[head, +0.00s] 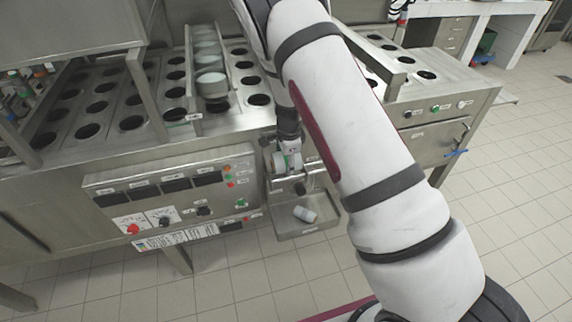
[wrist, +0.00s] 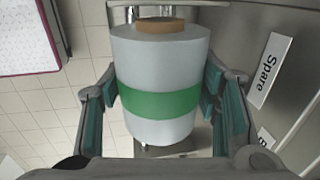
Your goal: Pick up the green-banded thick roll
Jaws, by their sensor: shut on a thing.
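The thick roll (wrist: 158,72) is white with a green band around its middle and a brown core at one end. It fills the middle of the wrist view. My gripper (wrist: 160,105) is shut on it, with a teal-padded finger on each side. In the head view my gripper (head: 287,165) is in front of the machine, above the small steel tray, and the roll (head: 281,161) shows partly at its fingers. My arm hides part of the machine to the right of it.
Another white roll (head: 305,214) lies on its side in the small steel tray (head: 292,235) below my gripper. The machine's control panel (head: 175,197) is at left. In the wrist view a "Spare" label (wrist: 270,68) is at right. Tiled floor is open in front.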

